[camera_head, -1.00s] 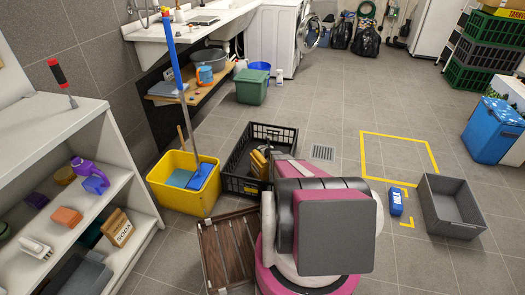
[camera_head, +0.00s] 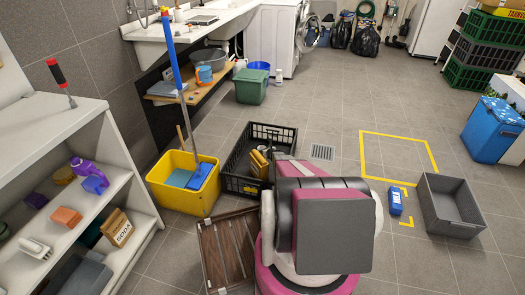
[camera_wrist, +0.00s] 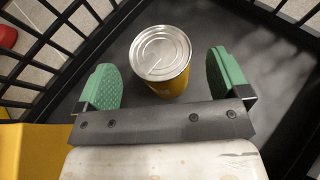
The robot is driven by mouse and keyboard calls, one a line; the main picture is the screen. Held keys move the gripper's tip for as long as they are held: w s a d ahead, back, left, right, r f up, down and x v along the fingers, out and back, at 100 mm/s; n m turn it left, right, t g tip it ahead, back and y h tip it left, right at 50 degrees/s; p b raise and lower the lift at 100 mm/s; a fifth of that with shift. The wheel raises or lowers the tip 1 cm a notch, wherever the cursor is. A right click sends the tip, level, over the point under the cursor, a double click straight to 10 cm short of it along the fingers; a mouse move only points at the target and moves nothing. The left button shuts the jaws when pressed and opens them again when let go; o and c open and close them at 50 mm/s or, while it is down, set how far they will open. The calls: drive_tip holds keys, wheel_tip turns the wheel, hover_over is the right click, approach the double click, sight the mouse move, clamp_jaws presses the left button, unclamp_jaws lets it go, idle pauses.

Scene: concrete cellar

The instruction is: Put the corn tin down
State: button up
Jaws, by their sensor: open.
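The corn tin (camera_wrist: 160,55), with a silver ring-pull lid and a yellow side, stands upright on the dark floor of the black crate in the wrist view. My gripper (camera_wrist: 165,82) is open, with one green finger pad on each side of the tin. Gaps show between the tin and both pads. The black slatted crate (camera_head: 239,185) stands on the tiled floor in the head view. My arm hides part of the crate, and I cannot make out the tin clearly there.
A yellow bucket (camera_head: 165,195) with a mop stands left of the crate. A brown slatted wooden crate (camera_head: 226,250) is in front. A grey bin (camera_head: 452,210) and a blue bottle (camera_head: 395,201) are at the right. The yellow-taped square (camera_head: 365,150) encloses bare floor.

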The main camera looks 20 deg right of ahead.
drive_tip(key=v, duration=0.8)
drive_tip(key=shift+s+d+r, duration=0.1)
drive_tip(key=shift+r, duration=0.05)
